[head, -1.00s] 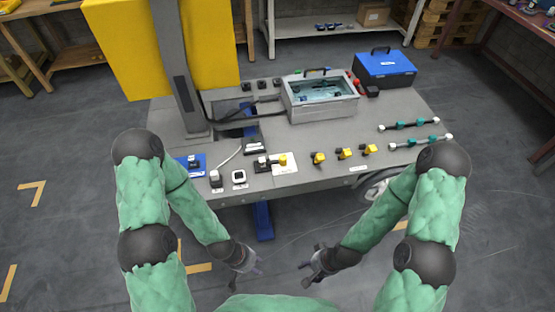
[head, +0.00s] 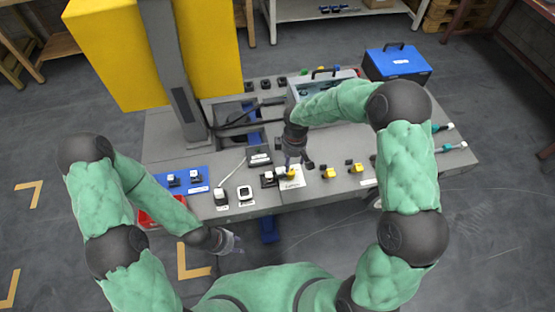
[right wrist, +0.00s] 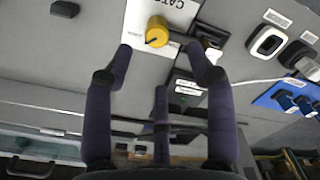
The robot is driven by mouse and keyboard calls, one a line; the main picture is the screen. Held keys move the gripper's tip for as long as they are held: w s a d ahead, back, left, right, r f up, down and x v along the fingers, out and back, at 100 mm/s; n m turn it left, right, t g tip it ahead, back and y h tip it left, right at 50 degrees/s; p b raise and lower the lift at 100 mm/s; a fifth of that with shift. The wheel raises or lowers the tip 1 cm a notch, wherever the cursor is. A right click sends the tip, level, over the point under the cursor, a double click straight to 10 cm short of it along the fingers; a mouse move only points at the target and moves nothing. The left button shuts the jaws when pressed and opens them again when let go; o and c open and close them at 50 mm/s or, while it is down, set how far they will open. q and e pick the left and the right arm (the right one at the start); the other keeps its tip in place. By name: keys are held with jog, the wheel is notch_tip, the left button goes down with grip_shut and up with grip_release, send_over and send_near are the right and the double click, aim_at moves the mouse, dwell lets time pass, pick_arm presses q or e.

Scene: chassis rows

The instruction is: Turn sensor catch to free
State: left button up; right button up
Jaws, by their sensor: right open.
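The catch knob is a round yellow cap (right wrist: 157,32) with a dark mark on it, on a white plate (right wrist: 178,12) with printed letters. In the head view the yellow knob (head: 291,172) is partly hidden by my right gripper (head: 297,164). In the right wrist view my right gripper (right wrist: 159,50) is open and empty, with its fingertips apart just short of the knob, one towards either side. Contact with the knob does not show. A dark block (right wrist: 210,36) sits beside the knob. My left gripper (head: 230,242) hangs low in front of the table, away from the knob.
More yellow parts (head: 328,173) stand to the right on the grey table. White-topped devices (head: 245,193) and a blue plate (head: 184,181) lie to the left. A grey bin (head: 300,90) and a blue case (head: 397,63) stand behind. A yellow panel (head: 105,50) rises at the back left.

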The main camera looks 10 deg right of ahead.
aim_at(291, 171)
jog(key=shift+w+r, duration=0.25)
jog(key=shift+w, duration=0.1)
notch_tip(291, 171, down, 11)
jog(key=b, duration=0.3)
jog(key=shift+r+b, duration=0.2)
jog(key=shift+b, duration=0.2)
grip_shut()
